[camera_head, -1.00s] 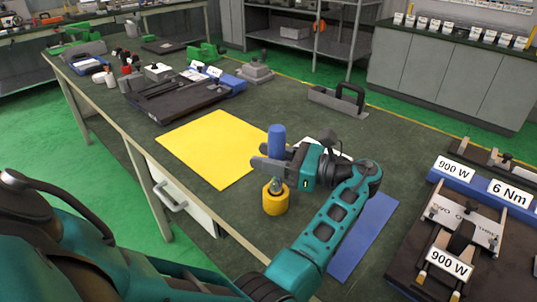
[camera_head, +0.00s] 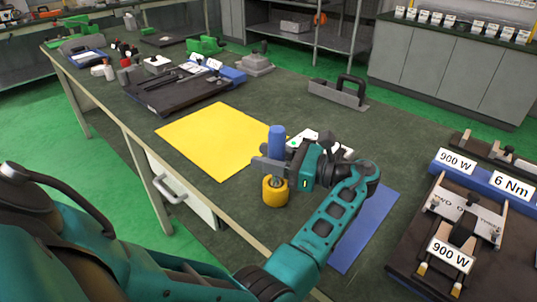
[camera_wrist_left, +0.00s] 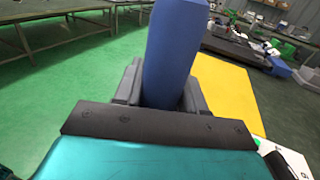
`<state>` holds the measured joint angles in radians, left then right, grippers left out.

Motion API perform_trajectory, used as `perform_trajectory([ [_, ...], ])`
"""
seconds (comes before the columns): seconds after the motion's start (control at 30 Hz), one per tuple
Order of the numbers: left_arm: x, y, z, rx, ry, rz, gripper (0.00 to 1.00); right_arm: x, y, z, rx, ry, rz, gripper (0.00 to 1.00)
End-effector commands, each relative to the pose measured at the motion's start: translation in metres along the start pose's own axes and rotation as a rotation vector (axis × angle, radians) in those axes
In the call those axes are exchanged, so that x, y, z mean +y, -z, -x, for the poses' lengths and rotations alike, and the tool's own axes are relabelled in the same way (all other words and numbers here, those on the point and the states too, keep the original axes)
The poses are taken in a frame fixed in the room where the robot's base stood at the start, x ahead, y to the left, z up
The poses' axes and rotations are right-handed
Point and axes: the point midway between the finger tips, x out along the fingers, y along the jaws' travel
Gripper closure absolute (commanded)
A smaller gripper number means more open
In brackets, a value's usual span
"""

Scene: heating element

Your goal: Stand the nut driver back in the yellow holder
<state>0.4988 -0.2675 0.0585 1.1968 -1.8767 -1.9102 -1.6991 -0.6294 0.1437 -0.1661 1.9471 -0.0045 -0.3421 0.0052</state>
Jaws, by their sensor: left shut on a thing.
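The nut driver (camera_head: 277,140) has a blue handle and stands upright in my left gripper (camera_head: 268,166), which is shut on it. The yellow holder (camera_head: 275,192) is a round yellow cylinder on the bench directly below the gripper. The driver's lower end is at the holder's top; I cannot tell how deep it sits inside, as the fingers and the holder hide it. In the left wrist view the blue handle (camera_wrist_left: 172,50) rises between the two fingers. My right gripper is not in view.
A yellow mat (camera_head: 215,138) lies left of the gripper and a blue mat (camera_head: 362,228) to its right. A fixture board with 900 W labels (camera_head: 450,257) stands at the right. The bench's front edge runs close to the holder.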

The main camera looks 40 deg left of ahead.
Motion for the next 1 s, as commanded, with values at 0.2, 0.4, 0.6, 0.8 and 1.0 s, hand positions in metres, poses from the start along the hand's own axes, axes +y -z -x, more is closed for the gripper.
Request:
perform_trajectory([
  [0.2, 0.000, 0.005, 0.000, -0.001, 0.000, 0.003, 1.00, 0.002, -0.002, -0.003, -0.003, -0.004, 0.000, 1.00],
  [0.4, 0.000, 0.010, 0.000, -0.001, 0.000, 0.002, 1.00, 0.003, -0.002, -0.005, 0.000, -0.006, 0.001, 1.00],
  [0.6, 0.000, 0.015, 0.000, -0.001, 0.000, 0.002, 1.00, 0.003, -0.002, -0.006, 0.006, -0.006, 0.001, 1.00],
  [0.8, 0.000, 0.019, 0.000, -0.002, 0.000, 0.003, 1.00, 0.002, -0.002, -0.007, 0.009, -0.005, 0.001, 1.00],
  [1.0, 0.000, 0.024, 0.000, -0.002, 0.000, 0.003, 1.00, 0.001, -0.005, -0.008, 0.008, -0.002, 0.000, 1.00],
])
